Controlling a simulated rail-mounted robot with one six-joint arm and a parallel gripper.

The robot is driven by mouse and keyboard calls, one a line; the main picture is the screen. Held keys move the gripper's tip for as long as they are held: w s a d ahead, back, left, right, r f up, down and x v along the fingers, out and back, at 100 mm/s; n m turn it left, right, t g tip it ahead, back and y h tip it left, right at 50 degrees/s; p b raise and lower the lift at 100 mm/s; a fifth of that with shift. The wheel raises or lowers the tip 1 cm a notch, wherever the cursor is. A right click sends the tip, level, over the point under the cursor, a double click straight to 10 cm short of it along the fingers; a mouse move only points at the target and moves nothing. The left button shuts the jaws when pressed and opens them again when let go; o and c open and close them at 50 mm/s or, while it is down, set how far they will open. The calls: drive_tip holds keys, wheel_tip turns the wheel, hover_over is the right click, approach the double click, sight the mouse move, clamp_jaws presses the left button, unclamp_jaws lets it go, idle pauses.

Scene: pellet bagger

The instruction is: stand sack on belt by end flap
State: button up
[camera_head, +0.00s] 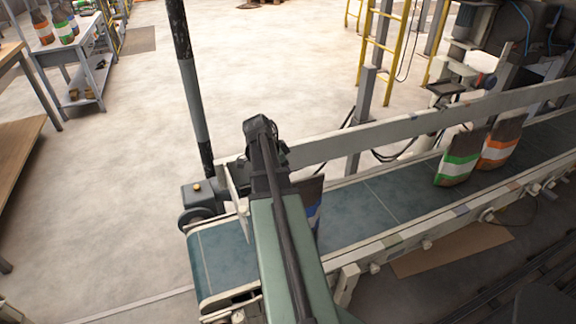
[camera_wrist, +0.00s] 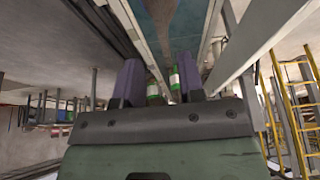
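A sack with a dark brown top and a blue band (camera_head: 314,205) is on the near part of the teal belt (camera_head: 225,258). My arm hides much of it in the head view, so I cannot tell its full pose. A green-and-white sack (camera_head: 459,157) and an orange-and-white sack (camera_head: 500,145) stand farther along the belt. I cannot make out an end flap.
Pale side rails (camera_head: 400,122) run along the belt. A dark post (camera_head: 192,85) rises beside its left end. Yellow ladders (camera_head: 385,45) and machinery (camera_head: 515,45) stand behind. A grey table (camera_head: 75,50) holds several more sacks.

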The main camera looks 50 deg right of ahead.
drive_tip(key=shift+w+a+r, duration=0.1)
drive_tip(key=shift+a+r, duration=0.05)
drive_tip(key=w+a+f+n+t+y, duration=0.1)
drive_tip(key=w+a+n, duration=0.2)
drive_tip(key=a+n, duration=0.65)
drive_tip(key=w+a+n+t+y, duration=0.1)
drive_tip(key=w+a+n, duration=0.25)
drive_tip(key=a, duration=1.15)
drive_tip(key=s+a+n+y, duration=0.2)
drive_tip(key=a+n, duration=0.9)
drive_tip(key=a, duration=0.6)
drive_tip(key=shift+s+f, duration=0.15)
drive_tip(key=shift+s, duration=0.35)
drive_tip(key=shift+d, duration=0.1)
